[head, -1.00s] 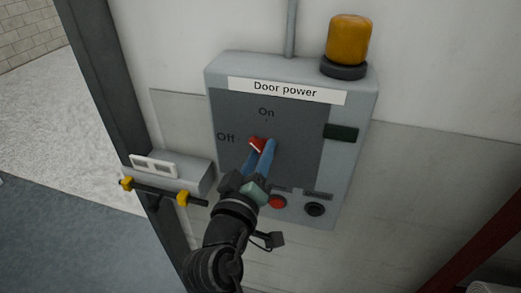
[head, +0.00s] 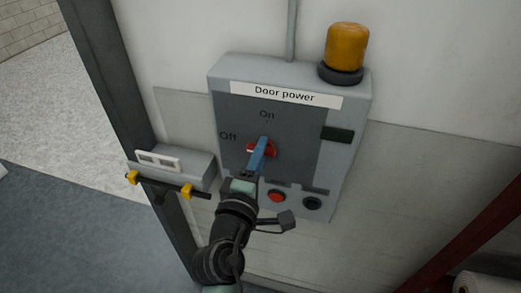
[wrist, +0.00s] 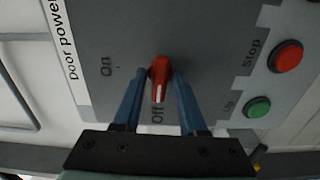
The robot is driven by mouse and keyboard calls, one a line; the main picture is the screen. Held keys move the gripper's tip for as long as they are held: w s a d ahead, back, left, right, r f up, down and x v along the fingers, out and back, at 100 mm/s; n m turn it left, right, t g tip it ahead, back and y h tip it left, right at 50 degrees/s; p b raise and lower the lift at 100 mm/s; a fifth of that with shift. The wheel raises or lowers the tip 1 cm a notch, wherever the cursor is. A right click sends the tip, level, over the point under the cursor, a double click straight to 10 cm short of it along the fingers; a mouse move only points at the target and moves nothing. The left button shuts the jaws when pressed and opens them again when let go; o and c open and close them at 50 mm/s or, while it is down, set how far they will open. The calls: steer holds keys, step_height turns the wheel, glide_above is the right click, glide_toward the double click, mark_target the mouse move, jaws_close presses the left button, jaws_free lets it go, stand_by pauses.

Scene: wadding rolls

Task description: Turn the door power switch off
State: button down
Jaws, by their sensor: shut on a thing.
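The door power switch is a red rotary handle (head: 262,151) on a grey box (head: 289,68) labelled "Door power". In the wrist view the red handle (wrist: 160,83) has a white mark that points toward the "Off" label (wrist: 157,112); the "On" label (wrist: 106,66) is off to its left. In the head view the handle lies about level, its left end toward "Off" (head: 228,135). My gripper (head: 264,143) has its blue fingers shut on the handle. In the wrist view one finger of my gripper (wrist: 162,73) stands on each side of it.
Below the switch are a red stop button (head: 276,196) and a second button, green in the wrist view (wrist: 257,107). An amber lamp (head: 346,46) stands on top of the box. A grey bracket with a yellow-ended bar (head: 161,186) juts out at left.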

steer(key=shift+f+n, duration=0.1)
steer(key=shift+n, duration=0.2)
steer(key=c, duration=0.8)
jaws_free()
steer(key=shift+o, duration=0.2)
steer(key=b+v, duration=0.3)
steer(key=v, duration=1)
steer(key=shift+b, duration=0.35)
